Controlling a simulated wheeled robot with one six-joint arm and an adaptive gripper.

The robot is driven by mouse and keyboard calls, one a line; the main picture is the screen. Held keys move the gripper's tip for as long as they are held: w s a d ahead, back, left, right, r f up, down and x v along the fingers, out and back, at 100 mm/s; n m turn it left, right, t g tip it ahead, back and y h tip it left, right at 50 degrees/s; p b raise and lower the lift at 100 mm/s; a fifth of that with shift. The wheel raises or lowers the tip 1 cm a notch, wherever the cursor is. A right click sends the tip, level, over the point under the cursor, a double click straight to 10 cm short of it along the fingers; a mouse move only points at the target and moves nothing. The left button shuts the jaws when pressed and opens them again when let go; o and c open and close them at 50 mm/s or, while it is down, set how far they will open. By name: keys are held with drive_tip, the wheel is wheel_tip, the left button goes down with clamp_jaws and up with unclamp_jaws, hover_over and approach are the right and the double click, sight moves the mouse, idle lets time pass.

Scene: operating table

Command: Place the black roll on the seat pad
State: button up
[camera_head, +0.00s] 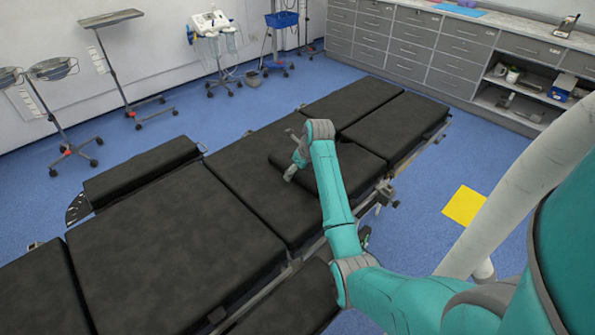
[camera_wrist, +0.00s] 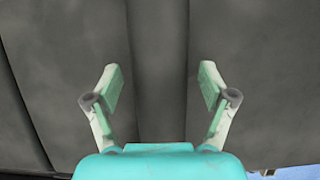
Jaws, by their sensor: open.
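The operating table carries several black pads. A dark rounded piece, which looks like the black roll (camera_head: 355,168), lies across the table's middle under my arm, on or against the black seat pad (camera_head: 255,195). My gripper (camera_head: 292,156) is over the left end of this piece, its fingers open. In the wrist view my gripper (camera_wrist: 160,80) has its two green fingers wide apart, on either side of a dark band, likely the roll (camera_wrist: 159,40). I cannot tell whether the fingers touch it. My arm hides part of the piece in the head view.
A black side pad (camera_head: 140,172) sits along the table's far left edge. Instrument stands (camera_head: 125,65) and a wheeled device (camera_head: 212,25) stand by the wall. Grey cabinets (camera_head: 405,45) line the back right. Blue floor around the table is open, with a yellow square (camera_head: 464,206).

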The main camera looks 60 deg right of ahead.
drive_tip(key=v, duration=1.2)
drive_tip(key=shift+s, duration=0.1)
